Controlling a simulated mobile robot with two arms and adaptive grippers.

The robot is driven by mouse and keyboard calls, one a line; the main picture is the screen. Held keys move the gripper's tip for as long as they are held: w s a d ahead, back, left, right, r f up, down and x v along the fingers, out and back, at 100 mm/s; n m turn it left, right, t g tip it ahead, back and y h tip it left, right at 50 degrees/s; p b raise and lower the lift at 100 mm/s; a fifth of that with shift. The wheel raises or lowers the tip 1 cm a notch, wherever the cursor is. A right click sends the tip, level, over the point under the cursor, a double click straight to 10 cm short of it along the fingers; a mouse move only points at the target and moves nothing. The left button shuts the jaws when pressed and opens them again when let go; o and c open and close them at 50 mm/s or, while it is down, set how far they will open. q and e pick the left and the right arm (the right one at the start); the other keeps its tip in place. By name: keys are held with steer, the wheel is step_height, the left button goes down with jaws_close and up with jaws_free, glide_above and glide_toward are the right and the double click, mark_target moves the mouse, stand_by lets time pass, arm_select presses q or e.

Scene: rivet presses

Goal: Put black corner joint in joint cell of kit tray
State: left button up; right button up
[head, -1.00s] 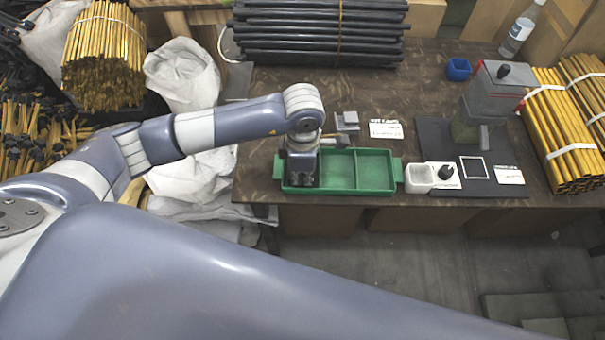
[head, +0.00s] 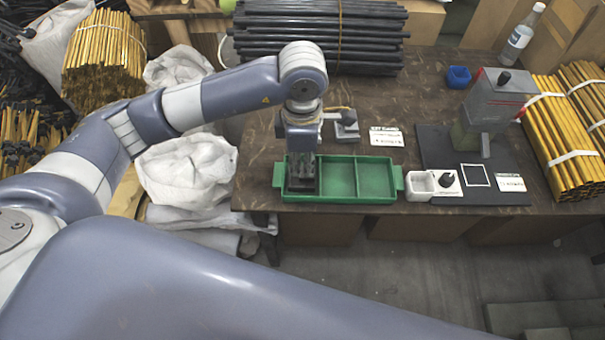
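The green kit tray (head: 398,181) lies near the front edge of the table and is split into compartments. My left gripper (head: 302,178) points straight down over its left compartment, with its fingertips low inside the walls. A dark shape shows at the fingertips; I cannot tell the black corner joint from the dark fingers there, nor whether the fingers grip anything. The middle and right compartments look empty. My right gripper is out of view.
A grey block (head: 346,131) and label card (head: 386,137) lie behind the tray.

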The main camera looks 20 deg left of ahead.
arm_select(q)
steer(key=shift+r, duration=1.45)
